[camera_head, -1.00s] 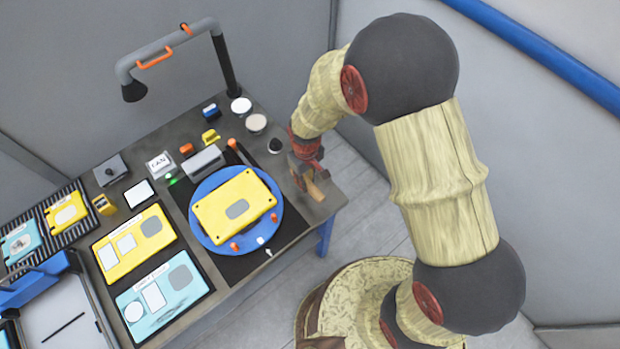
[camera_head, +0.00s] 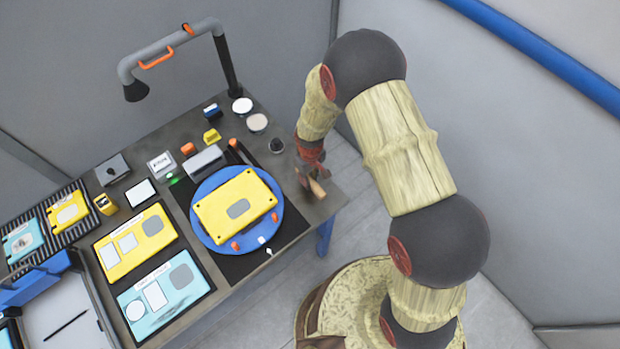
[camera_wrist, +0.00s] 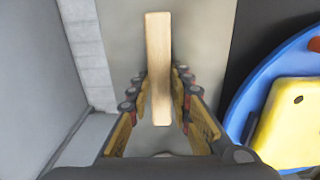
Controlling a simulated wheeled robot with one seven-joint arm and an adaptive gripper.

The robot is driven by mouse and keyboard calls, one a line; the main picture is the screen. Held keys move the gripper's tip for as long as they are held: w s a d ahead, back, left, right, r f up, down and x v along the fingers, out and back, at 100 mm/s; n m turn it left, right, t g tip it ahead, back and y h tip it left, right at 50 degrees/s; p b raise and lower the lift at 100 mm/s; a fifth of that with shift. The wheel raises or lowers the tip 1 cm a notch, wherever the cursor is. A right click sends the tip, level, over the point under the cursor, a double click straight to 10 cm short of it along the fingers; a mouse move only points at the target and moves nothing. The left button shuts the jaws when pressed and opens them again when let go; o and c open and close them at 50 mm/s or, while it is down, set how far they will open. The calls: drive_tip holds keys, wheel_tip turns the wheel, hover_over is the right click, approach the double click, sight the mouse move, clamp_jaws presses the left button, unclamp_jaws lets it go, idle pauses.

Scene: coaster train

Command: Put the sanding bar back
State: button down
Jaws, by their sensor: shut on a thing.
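The sanding bar is a pale wooden bar (camera_wrist: 158,55), seen lengthwise in the wrist view. My gripper (camera_wrist: 158,92) is shut on the sanding bar, with a finger on each side of its near half. In the head view my gripper (camera_head: 308,173) is at the right end of the workbench, and the brown bar (camera_head: 317,188) shows small at the fingertips. I cannot tell whether the bar touches the bench top. The fingers partly hide it in the head view.
A blue round turntable (camera_head: 203,237) with a yellow panel (camera_head: 215,212) on it is left of my gripper. A small dark-topped item (camera_head: 276,146) and white discs (camera_head: 257,122) stand behind. The workbench's right edge (camera_head: 338,203) is close by.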

drive_tip(key=shift+f, duration=0.2)
drive_tip(key=c, duration=1.6)
unclamp_jaws()
drive_tip(key=shift+r, duration=0.15)
